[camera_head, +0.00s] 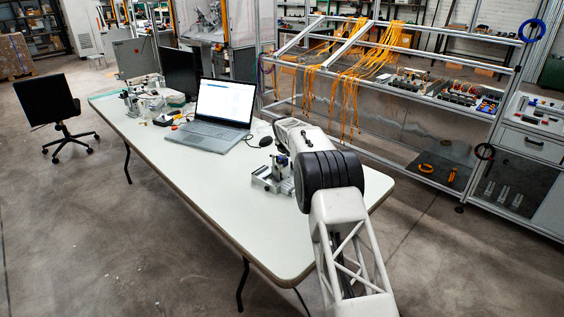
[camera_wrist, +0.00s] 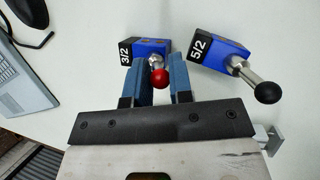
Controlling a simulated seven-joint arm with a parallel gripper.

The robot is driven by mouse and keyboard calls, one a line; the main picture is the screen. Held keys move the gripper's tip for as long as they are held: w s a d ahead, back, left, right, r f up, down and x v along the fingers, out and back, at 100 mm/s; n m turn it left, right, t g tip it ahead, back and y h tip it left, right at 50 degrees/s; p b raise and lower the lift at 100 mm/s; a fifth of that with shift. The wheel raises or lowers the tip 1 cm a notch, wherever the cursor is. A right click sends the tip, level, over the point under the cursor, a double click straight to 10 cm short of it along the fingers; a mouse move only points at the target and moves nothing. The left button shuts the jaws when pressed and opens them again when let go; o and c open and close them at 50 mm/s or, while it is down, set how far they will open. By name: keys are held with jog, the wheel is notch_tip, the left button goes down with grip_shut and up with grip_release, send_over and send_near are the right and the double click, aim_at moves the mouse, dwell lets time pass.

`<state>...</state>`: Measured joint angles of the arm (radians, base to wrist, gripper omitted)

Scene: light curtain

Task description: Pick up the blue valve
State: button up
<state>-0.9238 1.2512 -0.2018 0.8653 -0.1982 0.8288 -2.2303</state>
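Two valves with blue bodies lie on the white table in the wrist view. One, the 3/2 valve (camera_wrist: 150,46), has a silver lever with a red ball. The other, the 5/2 valve (camera_wrist: 222,53), lies to its right and has a silver lever with a black ball. My gripper (camera_wrist: 157,68) is open, its two blue fingers apart. The fingertips are over the near side of the 3/2 valve, with its red ball showing in the gap between them. Contact cannot be told.
A laptop (camera_head: 211,110) stands on the long white table (camera_head: 185,160), left of my arm, with a black mouse (camera_head: 266,142) beside it. A rack with orange cables (camera_head: 375,60) is behind the table.

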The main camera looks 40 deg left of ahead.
grip_shut()
jog(key=shift+r, duration=0.1)
jog(key=shift+r, duration=4.95)
jog(key=shift+s, duration=0.15)
jog(key=s+d+r+m+h, duration=0.1)
jog(key=s+m+h, duration=0.5)
jog(key=s+m, duration=1)
jog(key=shift+s+r+m, duration=0.25)
jog(key=shift+s+m, duration=0.05)
jog(key=shift+s, duration=0.9)
